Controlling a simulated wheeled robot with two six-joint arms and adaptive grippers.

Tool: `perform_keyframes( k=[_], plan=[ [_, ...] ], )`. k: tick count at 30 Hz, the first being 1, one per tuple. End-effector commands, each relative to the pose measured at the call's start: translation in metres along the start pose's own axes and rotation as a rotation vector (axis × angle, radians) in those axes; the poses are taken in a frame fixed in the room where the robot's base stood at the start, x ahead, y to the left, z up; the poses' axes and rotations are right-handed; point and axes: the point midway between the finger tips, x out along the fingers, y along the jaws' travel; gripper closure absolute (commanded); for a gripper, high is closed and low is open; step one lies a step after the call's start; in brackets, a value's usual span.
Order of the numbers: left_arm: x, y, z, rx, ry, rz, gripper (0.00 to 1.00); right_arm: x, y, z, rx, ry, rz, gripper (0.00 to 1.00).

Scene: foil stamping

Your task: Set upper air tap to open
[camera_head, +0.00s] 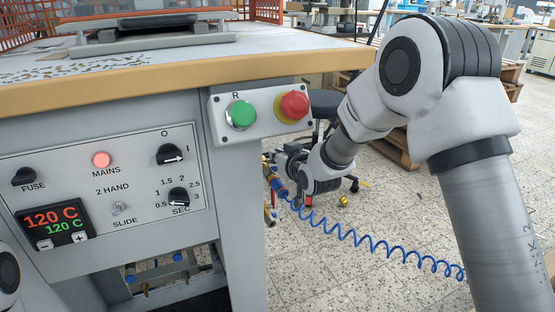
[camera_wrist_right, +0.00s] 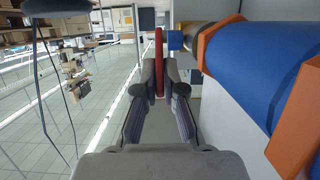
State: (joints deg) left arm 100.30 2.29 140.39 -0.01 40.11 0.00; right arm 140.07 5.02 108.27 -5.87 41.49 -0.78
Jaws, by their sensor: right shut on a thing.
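The air tap's red handle (camera_wrist_right: 158,48) shows edge-on in the right wrist view, as a thin upright strip between my fingertips. My right gripper (camera_wrist_right: 160,78) is shut on it. A blue fitting and a brass-coloured part lie just right of the handle, in line with a large blue cylinder (camera_wrist_right: 245,62) with orange ends. In the head view my right gripper (camera_head: 279,160) is at the machine's right side, by the blue and orange air fittings (camera_head: 278,186). The handle is hidden there, and I cannot tell its setting. My left gripper is out of view.
The machine's control panel (camera_head: 100,222) and a box with green and red buttons (camera_head: 262,108) are left of my right arm. A coiled blue hose (camera_head: 375,245) hangs below the arm. The tiled floor to the right is mostly clear; pallets (camera_head: 395,148) stand behind.

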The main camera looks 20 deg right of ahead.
Motion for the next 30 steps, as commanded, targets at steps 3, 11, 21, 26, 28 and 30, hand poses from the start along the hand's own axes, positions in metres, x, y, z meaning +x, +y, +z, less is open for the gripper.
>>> perform_keyframes(
  k=[3,11,21,26,28,30],
  plan=[
    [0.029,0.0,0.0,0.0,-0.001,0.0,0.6,0.001,0.0,0.013,0.001,0.096,0.001,1.0],
    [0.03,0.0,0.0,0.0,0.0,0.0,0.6,-0.004,0.0,0.006,0.001,0.148,0.001,1.0],
    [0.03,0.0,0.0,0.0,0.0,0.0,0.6,-0.003,0.0,0.007,0.0,0.146,0.001,0.67],
    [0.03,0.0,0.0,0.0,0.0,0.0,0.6,-0.004,0.0,0.007,0.0,0.146,0.001,0.67],
    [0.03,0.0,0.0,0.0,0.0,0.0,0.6,-0.008,0.0,0.007,0.001,0.146,0.001,0.67],
    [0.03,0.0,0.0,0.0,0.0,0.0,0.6,-0.017,0.0,0.009,0.001,0.145,0.001,0.67]
  ],
)
